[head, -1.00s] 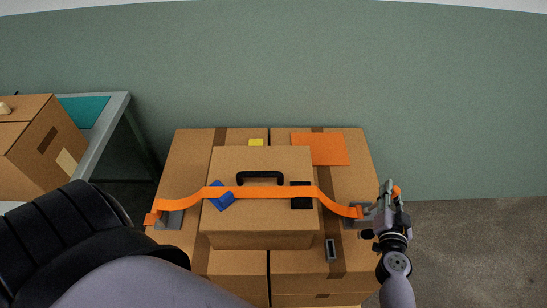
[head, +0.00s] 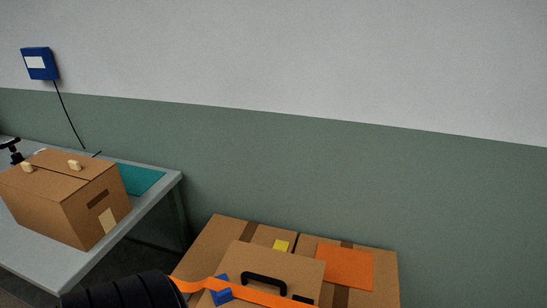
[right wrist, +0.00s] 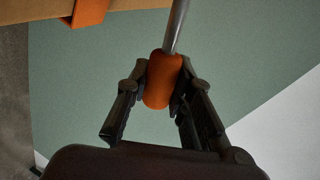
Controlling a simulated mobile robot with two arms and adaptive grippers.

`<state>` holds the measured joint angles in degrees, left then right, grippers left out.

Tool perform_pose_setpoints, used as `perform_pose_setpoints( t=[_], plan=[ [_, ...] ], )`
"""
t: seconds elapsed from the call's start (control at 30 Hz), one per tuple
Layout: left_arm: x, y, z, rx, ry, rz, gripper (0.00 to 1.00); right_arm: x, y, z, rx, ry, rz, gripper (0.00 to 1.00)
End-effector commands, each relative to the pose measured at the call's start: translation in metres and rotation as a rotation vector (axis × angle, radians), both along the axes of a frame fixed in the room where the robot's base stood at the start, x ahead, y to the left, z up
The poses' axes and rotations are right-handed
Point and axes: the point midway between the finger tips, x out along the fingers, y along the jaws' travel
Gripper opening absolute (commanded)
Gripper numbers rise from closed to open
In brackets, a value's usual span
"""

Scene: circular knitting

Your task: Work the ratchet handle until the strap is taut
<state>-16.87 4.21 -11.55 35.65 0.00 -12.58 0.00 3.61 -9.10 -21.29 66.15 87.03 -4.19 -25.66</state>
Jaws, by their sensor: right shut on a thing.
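My right gripper (right wrist: 162,72) is shut on the orange grip of the ratchet handle (right wrist: 160,92) in the right wrist view. The handle's grey metal rod (right wrist: 177,25) runs up out of the top of that view. The orange strap (head: 258,297) crosses the cardboard box with the black carry handle at the bottom of the head view, and its left part bends. An orange strap piece also shows at the top of the right wrist view (right wrist: 90,12), over a cardboard edge. The ratchet body is out of view. My left gripper is not in view; part of my arm covers the strap's left end.
A grey table (head: 165,195) at left carries a cardboard box (head: 75,205) and a teal mat (head: 140,180). A blue wall box (head: 39,63) has a hanging cable.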

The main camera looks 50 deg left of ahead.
Motion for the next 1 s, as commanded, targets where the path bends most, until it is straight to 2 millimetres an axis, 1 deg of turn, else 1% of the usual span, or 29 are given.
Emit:
perform_pose_setpoints(
  t=[0.03, 0.07, 0.1, 0.17, 0.3, 0.5, 0.7, 1.0],
  plan=[
    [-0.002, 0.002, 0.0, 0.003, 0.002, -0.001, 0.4, 0.001, -0.004, -0.002, -0.001, 0.004, -0.01, 0.0],
    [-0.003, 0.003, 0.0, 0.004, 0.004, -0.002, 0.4, 0.001, -0.004, -0.002, -0.001, 0.004, -0.01, 0.0],
    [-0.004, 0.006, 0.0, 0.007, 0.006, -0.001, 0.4, 0.001, -0.004, -0.002, -0.002, 0.004, -0.009, 0.24],
    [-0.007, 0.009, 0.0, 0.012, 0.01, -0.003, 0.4, 0.0, -0.004, -0.002, -0.002, 0.004, -0.009, 0.28],
    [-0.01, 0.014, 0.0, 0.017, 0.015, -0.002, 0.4, 0.0, -0.004, -0.002, -0.003, 0.003, -0.008, 0.28],
    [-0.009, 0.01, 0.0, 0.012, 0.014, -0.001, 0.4, -0.001, -0.004, -0.002, -0.003, 0.002, -0.006, 0.28],
    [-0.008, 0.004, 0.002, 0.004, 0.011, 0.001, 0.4, -0.014, -0.013, -0.002, -0.004, 0.002, -0.006, 0.28],
    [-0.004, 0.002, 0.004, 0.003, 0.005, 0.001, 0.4, -0.035, -0.028, -0.004, -0.006, 0.006, -0.008, 0.28]
  ],
)
